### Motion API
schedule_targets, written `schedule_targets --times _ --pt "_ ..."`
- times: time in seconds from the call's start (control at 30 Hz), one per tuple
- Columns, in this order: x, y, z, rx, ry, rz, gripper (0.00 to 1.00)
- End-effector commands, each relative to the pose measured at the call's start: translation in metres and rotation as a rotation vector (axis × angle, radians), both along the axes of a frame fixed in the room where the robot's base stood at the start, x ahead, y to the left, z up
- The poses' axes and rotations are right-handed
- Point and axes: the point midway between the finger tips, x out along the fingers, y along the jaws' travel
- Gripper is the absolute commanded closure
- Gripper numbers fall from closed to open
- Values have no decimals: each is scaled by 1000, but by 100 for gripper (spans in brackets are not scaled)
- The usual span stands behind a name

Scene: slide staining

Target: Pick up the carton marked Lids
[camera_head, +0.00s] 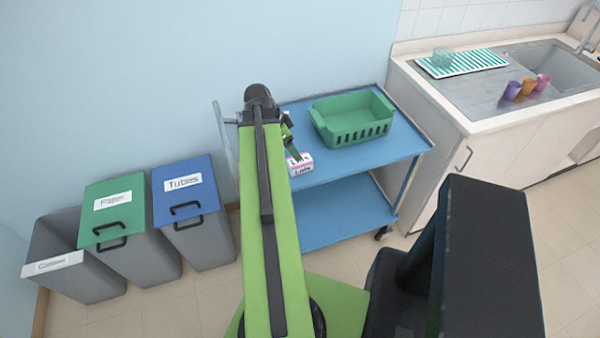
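The carton marked Lids (301,169) is a small white and pink box with a dark-lettered label. It sits at the near left part of the blue cart's top shelf (375,158). My gripper (293,150) is at the carton, reaching down to it from behind my green arm. The part I see touches or overlaps the carton's top. My arm hides most of the gripper and the carton's left side. I cannot tell whether the fingers are open or closed on it.
A green basket (352,134) stands on the cart to the right of the carton. The sink counter (440,98) is right of the cart, with several cups. Floor shows between.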

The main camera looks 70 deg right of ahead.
Motion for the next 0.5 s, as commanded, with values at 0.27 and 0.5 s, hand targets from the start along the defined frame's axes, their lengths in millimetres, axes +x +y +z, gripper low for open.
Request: schedule_targets --times 0.27,0.5 --pt "-11 -10 -38 0 0 1 25" --pt "-15 -11 -56 0 0 0 25"
